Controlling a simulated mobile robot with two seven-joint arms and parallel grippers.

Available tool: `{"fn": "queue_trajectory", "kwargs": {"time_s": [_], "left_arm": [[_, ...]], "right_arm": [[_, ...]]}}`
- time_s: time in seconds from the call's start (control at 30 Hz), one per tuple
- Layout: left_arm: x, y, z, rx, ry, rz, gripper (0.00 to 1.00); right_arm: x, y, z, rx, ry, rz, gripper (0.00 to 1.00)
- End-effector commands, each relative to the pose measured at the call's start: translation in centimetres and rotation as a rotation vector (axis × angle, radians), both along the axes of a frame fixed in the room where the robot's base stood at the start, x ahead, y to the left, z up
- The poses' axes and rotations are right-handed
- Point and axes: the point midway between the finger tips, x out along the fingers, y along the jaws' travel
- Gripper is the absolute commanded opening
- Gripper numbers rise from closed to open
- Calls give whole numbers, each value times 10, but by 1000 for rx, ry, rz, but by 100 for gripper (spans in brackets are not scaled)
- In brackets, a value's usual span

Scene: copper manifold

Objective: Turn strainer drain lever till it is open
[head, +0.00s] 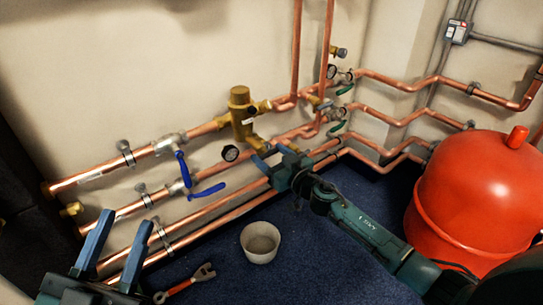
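A brass valve body (240,108) with an upright cylinder sits on the upper copper pipe. A smaller brass fitting (254,141) angles down below it; I cannot tell for certain that this is the strainer. No drain lever shows clearly there; it may be hidden by my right gripper. My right gripper (271,155) reaches in from the lower right to just below this fitting. Its blue fingers stand apart, and I cannot make out anything held between them. My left gripper (126,220) is open and empty at the lower left, in front of the lower pipes.
Two blue levers (207,191) (183,168) hang left of the brass body. A pale bucket (261,256) and a wrench (180,286) lie on the blue floor. A red tank (480,195) stands right.

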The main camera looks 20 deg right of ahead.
Motion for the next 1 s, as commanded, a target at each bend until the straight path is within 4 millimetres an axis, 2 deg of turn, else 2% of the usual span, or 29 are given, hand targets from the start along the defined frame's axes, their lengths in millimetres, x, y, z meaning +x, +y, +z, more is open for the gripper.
{"fn": "queue_trajectory", "kwargs": {"time_s": [0.03,0.27,0.67,1.0], "left_arm": [[0,0,0,0,1,0,36],[0,0,-1,0,4,0,36],[0,0,-1,0,17,-1,36],[-2,-1,-8,-11,82,1,36]], "right_arm": [[0,0,0,0,0,0,59],[0,0,0,0,0,0,41],[-1,1,0,-77,-28,1,41],[-1,2,0,-331,-120,0,41]]}}
